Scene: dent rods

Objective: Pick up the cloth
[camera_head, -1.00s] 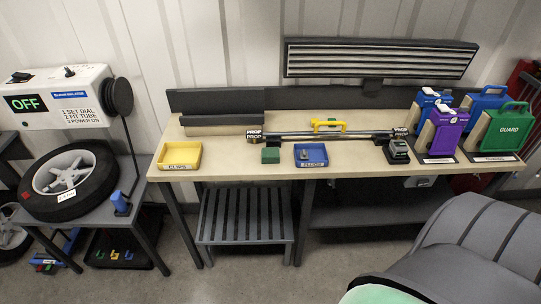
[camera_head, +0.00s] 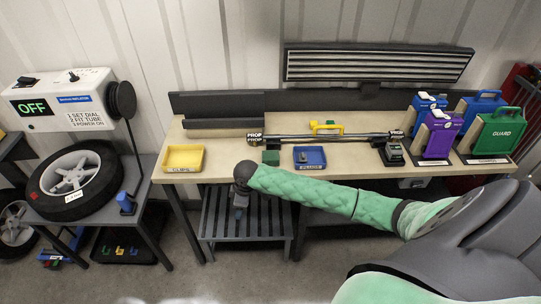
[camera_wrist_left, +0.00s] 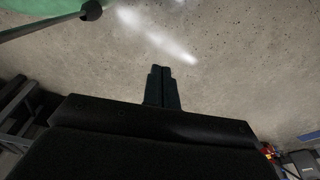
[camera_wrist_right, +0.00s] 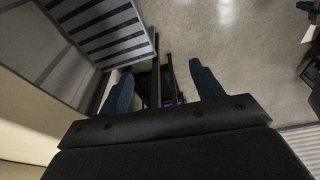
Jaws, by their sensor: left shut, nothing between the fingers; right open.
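My left gripper (camera_wrist_left: 163,72) is shut and empty over bare concrete floor in the left wrist view. It is not visible in the head view.
A tire (camera_head: 72,180) lies on a stand at left.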

